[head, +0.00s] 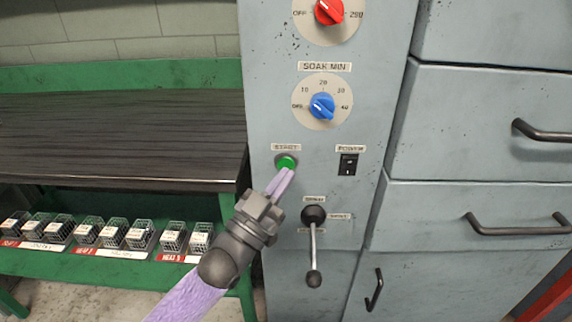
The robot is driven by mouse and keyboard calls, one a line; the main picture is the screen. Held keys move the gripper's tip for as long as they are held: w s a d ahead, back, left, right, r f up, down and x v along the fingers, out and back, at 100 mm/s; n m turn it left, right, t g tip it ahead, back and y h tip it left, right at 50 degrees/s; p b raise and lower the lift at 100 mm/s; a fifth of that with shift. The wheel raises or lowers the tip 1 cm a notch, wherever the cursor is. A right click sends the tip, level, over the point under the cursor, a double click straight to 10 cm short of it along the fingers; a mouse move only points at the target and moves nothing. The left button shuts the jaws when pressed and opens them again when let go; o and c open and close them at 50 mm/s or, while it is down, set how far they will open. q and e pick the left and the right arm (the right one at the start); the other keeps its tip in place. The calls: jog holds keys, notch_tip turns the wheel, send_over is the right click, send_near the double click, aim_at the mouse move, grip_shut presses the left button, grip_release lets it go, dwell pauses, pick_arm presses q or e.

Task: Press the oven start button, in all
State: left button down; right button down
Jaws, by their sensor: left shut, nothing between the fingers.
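The green start button (286,161) sits on the grey oven panel (270,60), under a START label (286,147). My left gripper (289,172) is shut and empty. Its fingertips are at the lower edge of the button in the head view and overlap it slightly. I cannot tell whether they touch it or whether the button is pushed in. My right gripper is not in view.
A blue SOAK MIN knob (322,106) and a red knob (329,11) are above. A black power switch (348,164) is to the right. A lever (313,250) hangs just right of my gripper. A dark bench (110,135) with small wire baskets (112,231) below is left.

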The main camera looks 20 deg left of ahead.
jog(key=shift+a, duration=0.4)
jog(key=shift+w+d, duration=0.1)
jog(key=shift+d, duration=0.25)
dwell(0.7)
pick_arm(q)
jog(key=shift+w+a, duration=0.1)
jog(key=shift+w, duration=0.25)
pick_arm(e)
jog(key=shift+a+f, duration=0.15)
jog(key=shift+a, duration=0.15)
